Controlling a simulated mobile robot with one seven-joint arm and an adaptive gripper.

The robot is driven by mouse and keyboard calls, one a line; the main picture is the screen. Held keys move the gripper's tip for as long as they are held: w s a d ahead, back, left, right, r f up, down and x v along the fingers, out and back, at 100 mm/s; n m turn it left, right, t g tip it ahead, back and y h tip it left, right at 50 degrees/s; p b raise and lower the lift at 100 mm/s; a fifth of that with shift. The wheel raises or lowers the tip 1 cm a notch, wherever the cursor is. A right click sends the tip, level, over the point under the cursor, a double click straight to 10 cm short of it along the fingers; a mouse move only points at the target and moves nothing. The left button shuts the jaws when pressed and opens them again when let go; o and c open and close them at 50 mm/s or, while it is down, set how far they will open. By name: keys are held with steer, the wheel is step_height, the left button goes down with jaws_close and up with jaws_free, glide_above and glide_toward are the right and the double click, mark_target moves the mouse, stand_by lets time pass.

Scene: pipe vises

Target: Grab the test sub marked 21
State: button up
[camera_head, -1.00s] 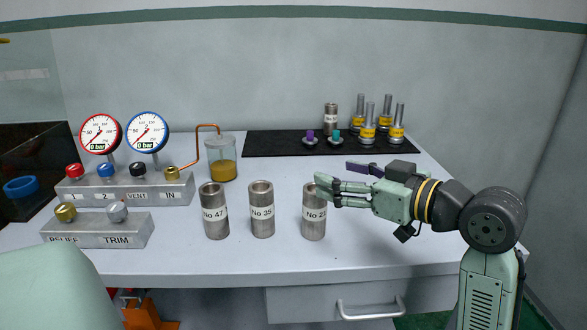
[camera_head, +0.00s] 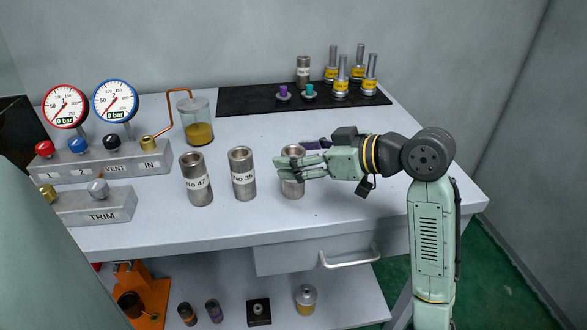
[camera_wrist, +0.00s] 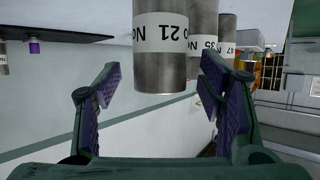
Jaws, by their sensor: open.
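The test sub marked 21 is a grey metal cylinder (camera_head: 292,187) standing upright on the bench, at the right end of a row of three. In the head view my gripper covers its label and much of its body. In the wrist view the sub (camera_wrist: 160,60) shows its label "No 21", upside down, between my open fingers. My gripper (camera_head: 290,167) is open, with its fingers around or close beside the sub; contact cannot be told. The subs marked 35 (camera_head: 243,180) and 47 (camera_head: 196,185) stand upright to its left.
Gauges and a valve block (camera_head: 100,165) stand at the left, with a jar (camera_head: 197,128) beside them. A black mat (camera_head: 240,99) at the back holds another metal cylinder (camera_head: 303,72) and several yellow-labelled fittings. The bench right of my gripper is clear.

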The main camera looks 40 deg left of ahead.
steer(key=shift+x, duration=0.8)
steer(key=shift+d, duration=0.1)
steer(key=shift+c, duration=0.4)
jaws_close()
